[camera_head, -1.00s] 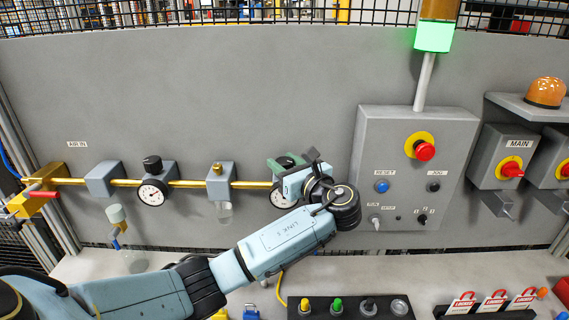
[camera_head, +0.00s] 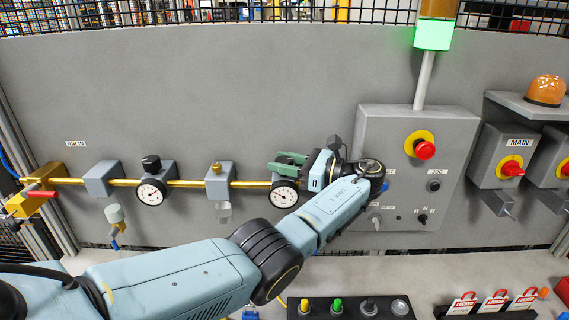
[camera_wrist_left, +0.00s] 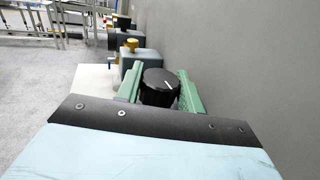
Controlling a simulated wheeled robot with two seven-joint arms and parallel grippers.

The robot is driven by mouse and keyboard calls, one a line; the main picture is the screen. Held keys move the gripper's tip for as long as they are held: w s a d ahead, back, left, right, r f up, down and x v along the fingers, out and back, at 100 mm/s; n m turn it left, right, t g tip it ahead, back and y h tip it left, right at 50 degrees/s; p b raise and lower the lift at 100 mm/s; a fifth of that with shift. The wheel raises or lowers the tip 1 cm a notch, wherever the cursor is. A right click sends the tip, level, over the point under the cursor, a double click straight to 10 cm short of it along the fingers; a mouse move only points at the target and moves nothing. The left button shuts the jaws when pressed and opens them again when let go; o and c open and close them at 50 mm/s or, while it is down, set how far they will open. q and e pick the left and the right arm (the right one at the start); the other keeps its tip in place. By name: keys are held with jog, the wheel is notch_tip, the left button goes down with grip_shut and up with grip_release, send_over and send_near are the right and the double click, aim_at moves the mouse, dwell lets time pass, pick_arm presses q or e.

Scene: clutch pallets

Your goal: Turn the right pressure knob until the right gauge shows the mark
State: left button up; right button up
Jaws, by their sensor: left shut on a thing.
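My left gripper (camera_head: 289,160) reaches in from the right side of the right regulator, its green fingers at the knob above the right gauge. In the left wrist view the black right pressure knob (camera_wrist_left: 158,87), with a white line on its top, sits between the two green fingers of the gripper (camera_wrist_left: 160,92), which is shut on it. My right gripper is not in view.
A second gauge (camera_head: 151,192) with a black knob (camera_head: 151,162) stands left on the same brass pipe (camera_head: 200,184). A grey control box (camera_head: 385,150) is close to my left wrist. A tray of buttons (camera_head: 350,307) lies on the bench below.

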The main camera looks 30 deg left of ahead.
aim_at(284, 159)
pick_arm(q)
jog(key=shift+g, duration=0.3)
jog(key=o, duration=1)
jog(key=shift+c, duration=0.2)
notch_tip(284, 159, up, 10)
